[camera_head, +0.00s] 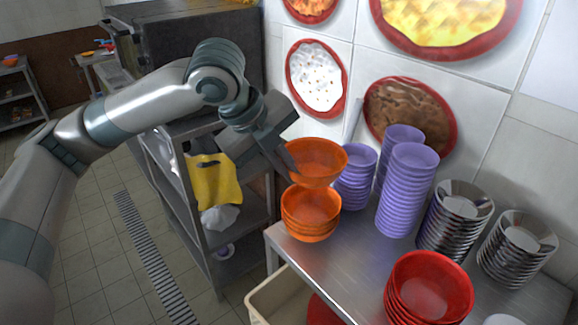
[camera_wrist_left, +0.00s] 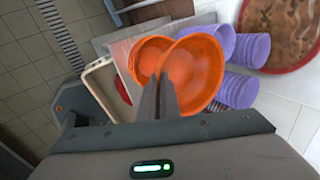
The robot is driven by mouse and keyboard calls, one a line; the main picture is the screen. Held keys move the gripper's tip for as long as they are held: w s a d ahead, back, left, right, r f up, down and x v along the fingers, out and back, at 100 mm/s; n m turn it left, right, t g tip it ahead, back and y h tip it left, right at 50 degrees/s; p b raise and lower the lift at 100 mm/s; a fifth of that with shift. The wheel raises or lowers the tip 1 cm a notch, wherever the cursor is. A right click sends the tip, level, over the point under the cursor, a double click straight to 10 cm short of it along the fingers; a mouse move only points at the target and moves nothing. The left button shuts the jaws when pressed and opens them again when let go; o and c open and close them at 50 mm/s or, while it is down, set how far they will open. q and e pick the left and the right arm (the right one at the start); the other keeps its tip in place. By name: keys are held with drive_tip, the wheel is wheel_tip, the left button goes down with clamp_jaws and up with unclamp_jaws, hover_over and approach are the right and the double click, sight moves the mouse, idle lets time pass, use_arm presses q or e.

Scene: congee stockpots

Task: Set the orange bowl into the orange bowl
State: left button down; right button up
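An orange bowl (camera_head: 317,163) is held up by my left gripper (camera_head: 290,165), whose fingers are shut on its left rim. In the left wrist view the held bowl (camera_wrist_left: 196,72) sits at the fingertips (camera_wrist_left: 160,85) of my left gripper. Just below it, a stack of several orange bowls (camera_head: 311,212) stands on the left end of the metal table. The stack also shows in the left wrist view (camera_wrist_left: 145,58), partly hidden behind the held bowl. The held bowl looks roughly level and slightly right of the stack's centre. My right gripper is not in view.
Stacks of purple bowls (camera_head: 407,190) stand close to the right on the metal table (camera_head: 350,262). Metal bowls (camera_head: 458,215) and red bowls (camera_head: 430,285) are further right and nearer. A grey shelf (camera_head: 235,255) stands left of the table. A tiled wall is behind.

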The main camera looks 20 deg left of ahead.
use_arm(q)
drive_tip(key=shift+w+d+f+b, duration=0.2)
drive_tip(key=shift+f+b, duration=0.15)
drive_tip(key=shift+f, duration=0.05)
wheel_tip(320, 180, down, 4)
drive_tip(key=b, duration=0.4)
drive_tip(key=shift+s+a+r, duration=0.1)
drive_tip(key=shift+f, duration=1.25)
drive_tip(key=shift+r+p, duration=0.15)
drive_tip(key=shift+p, duration=0.25)
drive_tip(key=shift+f, duration=0.55)
idle(0.7)
drive_tip(key=shift+f+p, duration=0.3)
drive_tip(key=shift+p, duration=0.05)
idle(0.3)
